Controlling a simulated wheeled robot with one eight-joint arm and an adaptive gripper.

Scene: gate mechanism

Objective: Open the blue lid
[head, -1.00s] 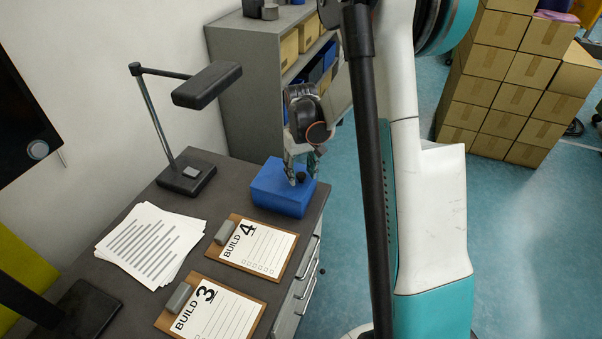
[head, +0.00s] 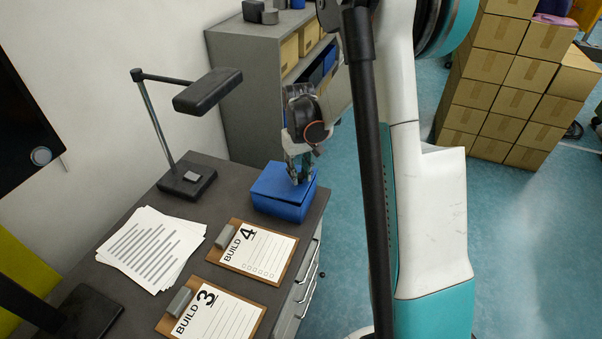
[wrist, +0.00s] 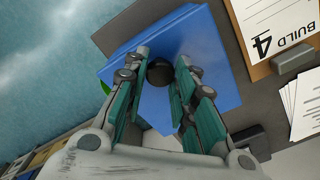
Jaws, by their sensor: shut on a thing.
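The blue box (head: 280,208) stands at the far right corner of the dark desk. Its blue lid (head: 274,181) looks slightly raised, with a thin dark gap along the front edge. My gripper (head: 298,180) reaches down onto the lid from above. In the wrist view the blue lid (wrist: 208,45) fills the upper middle, and a round black knob (wrist: 160,72) sits between the fingers of my gripper (wrist: 160,80). The fingers are shut on the knob. In the head view the fingers hide the knob.
Clipboards marked BUILD 4 (head: 254,250) and BUILD 3 (head: 212,312) lie in front of the box. Papers (head: 152,247) and a black desk lamp (head: 187,180) are to the left. A grey shelf (head: 240,85) stands behind, and stacked cartons (head: 505,90) stand at right.

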